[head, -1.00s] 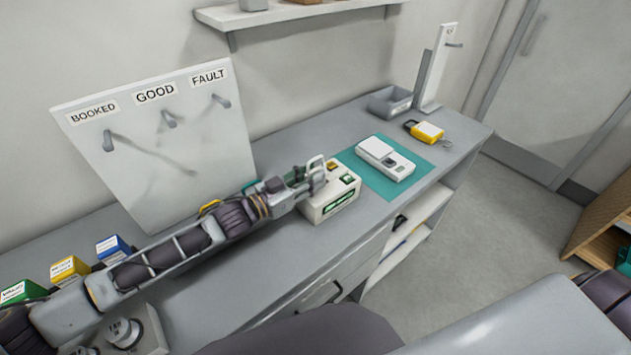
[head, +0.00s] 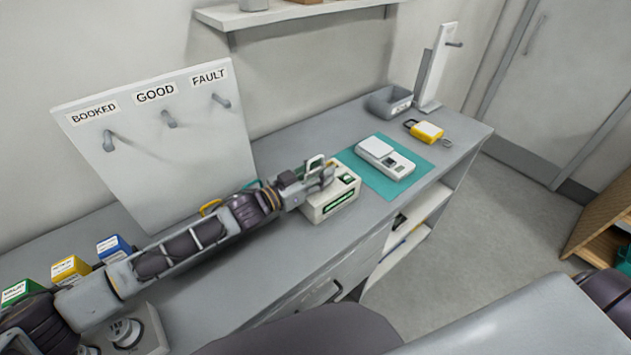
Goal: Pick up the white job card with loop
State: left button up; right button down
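I cannot make out the body of the white job card for certain. A pale upright loop (head: 315,162) stands at my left gripper; I cannot tell whether it belongs to the card. My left gripper (head: 326,177) is low over the bench, at the near-left top edge of a white box with a green label (head: 337,203). Its fingers are small and overlap the loop and box, so whether they are open or hold anything is unclear. My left arm hides part of the bench behind it. My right gripper is out of view.
A white board (head: 165,150) with BOOKED, GOOD and FAULT pegs stands behind my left arm; its pegs look empty. A yellow loop (head: 210,207) shows behind the arm. Right of the box are a scale (head: 385,158) on a teal mat (head: 415,172), a yellow padlock-like item (head: 427,132) and a grey bin (head: 389,101).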

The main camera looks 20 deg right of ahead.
pick_arm(q)
grip_shut()
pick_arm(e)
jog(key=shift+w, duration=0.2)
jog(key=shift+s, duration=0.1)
